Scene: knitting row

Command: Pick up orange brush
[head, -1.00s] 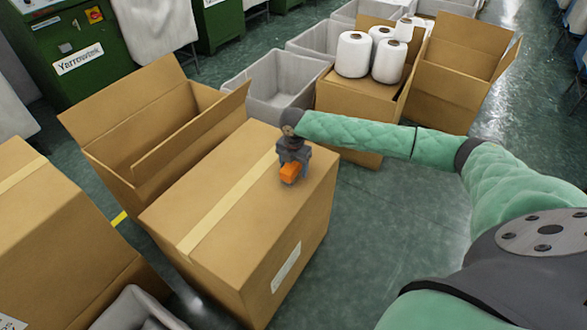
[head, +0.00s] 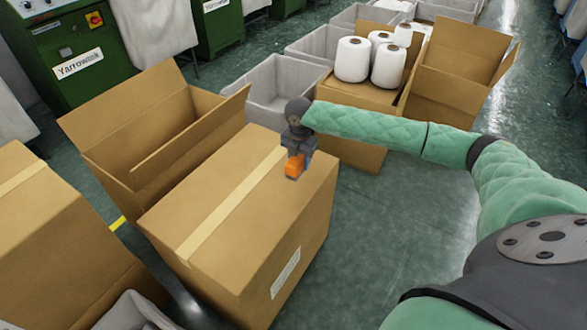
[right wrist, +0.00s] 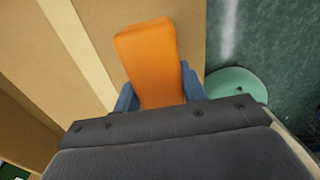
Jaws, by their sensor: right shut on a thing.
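The orange brush (head: 293,165) is in my right gripper, over the top of the closed cardboard box (head: 230,215) with a tape strip. My right gripper (head: 297,160) is shut on it. In the right wrist view the brush (right wrist: 149,60) shows as a plain orange block between the two blue-grey fingers of my right gripper (right wrist: 157,92). Its lower end is hidden by the gripper body. The brush looks a little above the box top, but the gap is hard to judge. My left gripper is not in view.
An open empty cardboard box (head: 150,125) stands to the left behind the closed box. Grey bins (head: 278,85) and a box with white yarn cones (head: 352,60) stand behind. Another closed box (head: 50,240) is at the left. Green floor (head: 400,240) is free at the right.

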